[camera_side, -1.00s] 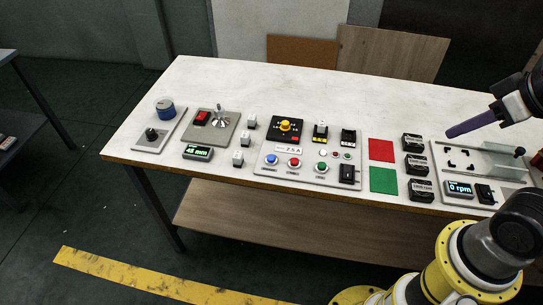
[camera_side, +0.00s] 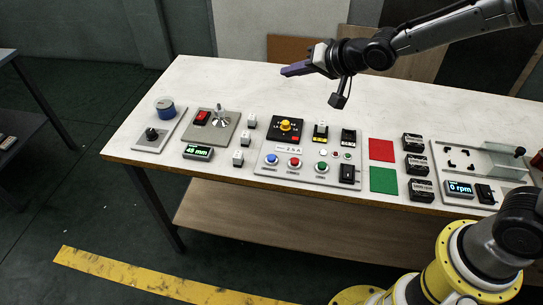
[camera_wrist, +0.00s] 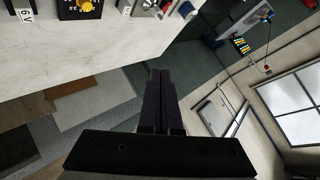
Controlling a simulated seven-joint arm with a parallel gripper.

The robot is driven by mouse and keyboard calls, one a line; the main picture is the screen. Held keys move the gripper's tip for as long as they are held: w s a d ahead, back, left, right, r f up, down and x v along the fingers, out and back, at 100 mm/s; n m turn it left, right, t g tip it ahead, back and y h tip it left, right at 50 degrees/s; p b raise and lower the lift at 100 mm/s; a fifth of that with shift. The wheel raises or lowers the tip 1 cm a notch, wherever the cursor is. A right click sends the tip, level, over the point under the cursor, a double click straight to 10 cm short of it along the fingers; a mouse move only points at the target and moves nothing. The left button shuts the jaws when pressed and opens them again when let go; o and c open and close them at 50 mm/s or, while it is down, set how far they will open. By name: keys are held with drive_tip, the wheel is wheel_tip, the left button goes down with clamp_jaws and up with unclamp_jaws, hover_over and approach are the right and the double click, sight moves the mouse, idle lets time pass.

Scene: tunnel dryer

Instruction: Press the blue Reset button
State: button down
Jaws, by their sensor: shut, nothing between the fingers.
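The blue button (camera_side: 271,159) is on the grey control panel (camera_side: 262,175), at the left end of a row with a red button (camera_side: 294,162) and a green button (camera_side: 320,167). Its label is too small to read. My gripper (camera_side: 283,72) is shut and empty. It is in the air above the back of the table, behind the panel, pointing left in the side view. In the wrist view my gripper (camera_wrist: 159,75) shows dark, closed fingers. The blue button does not show in the wrist view.
A yellow knob on a black plate (camera_side: 286,125) stands behind the buttons. A grey plate with a lever (camera_side: 220,119), a red switch (camera_side: 201,118) and small white blocks lie left. Red (camera_side: 381,150) and green (camera_side: 383,180) squares lie right. The white table's back strip is clear.

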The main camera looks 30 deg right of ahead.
sight(271, 159)
drive_tip(key=a+f+n+g, duration=0.1)
drive_tip(key=a+f, duration=0.4)
drive_tip(key=f, duration=0.7)
drive_tip(key=shift+s+f+g, duration=0.3)
drive_tip(key=shift+s+g, duration=0.1)
drive_tip(key=shift+g, duration=0.3)
drive_tip(key=shift+f, duration=4.35)
drive_tip(key=shift+f, duration=0.1)
drive_tip(key=shift+f, duration=0.35)
drive_tip(key=shift+f, duration=0.4)
drive_tip(key=shift+r, duration=0.85)
